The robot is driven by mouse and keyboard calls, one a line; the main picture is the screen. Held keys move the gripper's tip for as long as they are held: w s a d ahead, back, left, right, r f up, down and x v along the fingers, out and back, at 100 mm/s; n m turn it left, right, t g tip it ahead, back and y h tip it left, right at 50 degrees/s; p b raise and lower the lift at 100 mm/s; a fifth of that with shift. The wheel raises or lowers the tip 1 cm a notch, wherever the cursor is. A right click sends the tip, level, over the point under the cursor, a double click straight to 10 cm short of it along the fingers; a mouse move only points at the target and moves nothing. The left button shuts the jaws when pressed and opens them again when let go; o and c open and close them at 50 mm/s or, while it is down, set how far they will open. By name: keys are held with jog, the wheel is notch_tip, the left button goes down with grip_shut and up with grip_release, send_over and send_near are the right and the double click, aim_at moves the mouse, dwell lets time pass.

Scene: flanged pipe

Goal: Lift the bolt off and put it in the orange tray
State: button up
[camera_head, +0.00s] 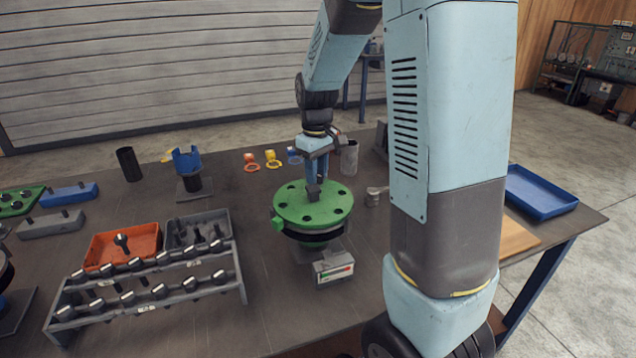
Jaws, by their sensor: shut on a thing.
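The green flange (313,208) sits on a dark stand near the middle of the table, with several dark holes or bolt spots around its top. My gripper (315,178) points down over the flange's upper middle and is shut on a dark bolt (314,191). The bolt's lower end is at or just above the flange top; I cannot tell if it touches. The orange tray (100,252) is on the left part of the table, behind the bolt rack, and one dark bolt (121,241) is in it.
A two-tier rack (150,292) of several bolts stands in front of the orange tray. A grey tray (191,222) with bolts is beside it. A small box (333,268) stands before the flange. A blue tray (540,190) lies far right. My arm hides part of the table.

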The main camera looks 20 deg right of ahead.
jog(key=shift+r, duration=0.1)
grip_shut()
notch_tip(320, 180, up, 10)
dwell(0.3)
jog(key=shift+r, duration=2.4)
jog(key=shift+s, duration=0.1)
